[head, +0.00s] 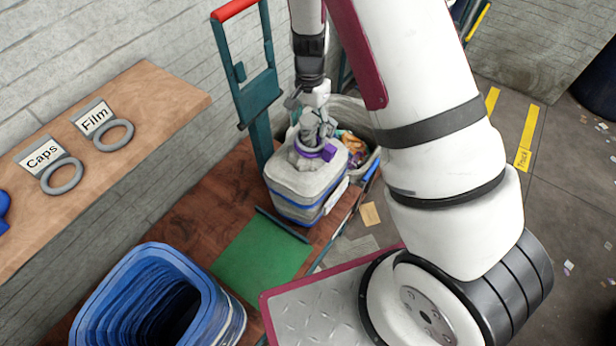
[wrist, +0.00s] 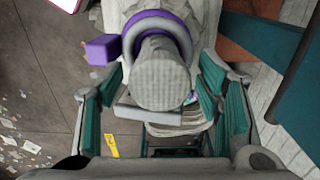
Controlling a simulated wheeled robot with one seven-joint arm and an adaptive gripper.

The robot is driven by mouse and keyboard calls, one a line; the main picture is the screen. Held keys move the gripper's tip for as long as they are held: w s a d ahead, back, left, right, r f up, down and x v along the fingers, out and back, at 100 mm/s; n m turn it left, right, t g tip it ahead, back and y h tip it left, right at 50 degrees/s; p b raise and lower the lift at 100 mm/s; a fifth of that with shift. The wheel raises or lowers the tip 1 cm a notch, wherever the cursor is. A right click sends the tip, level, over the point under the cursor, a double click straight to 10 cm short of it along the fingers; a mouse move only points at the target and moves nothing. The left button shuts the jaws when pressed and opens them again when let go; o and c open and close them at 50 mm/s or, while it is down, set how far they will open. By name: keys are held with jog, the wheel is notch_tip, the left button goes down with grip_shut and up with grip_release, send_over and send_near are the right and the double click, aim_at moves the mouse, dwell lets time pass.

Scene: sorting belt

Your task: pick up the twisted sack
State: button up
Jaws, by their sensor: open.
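The twisted sack (head: 300,192) is pale grey with blue bands and stands on the brown surface in the head view. Its neck is bunched, with a purple tie (head: 326,152) around it. In the wrist view the sack's grey neck (wrist: 163,75) points at the camera, and the purple tie (wrist: 141,22) with its block-shaped tag rings it. My gripper (head: 314,120) is directly above the sack, pointing down. In the wrist view my gripper (wrist: 163,95) is open, its teal-padded fingers on either side of the neck. I cannot tell whether either pad touches it.
A green mat (head: 262,250) lies in front of the sack. Nested blue bins (head: 120,290) stand at lower left. A teal frame with a red handle (head: 233,9) rises close behind the sack. A grey bin (head: 372,120) with mixed litter is behind right. A wooden shelf (head: 150,92) holds signs and rings.

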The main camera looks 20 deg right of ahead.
jog(key=shift+f, duration=0.75)
grip_shut()
jog(key=shift+w, duration=0.1)
jog(key=shift+r, duration=0.2)
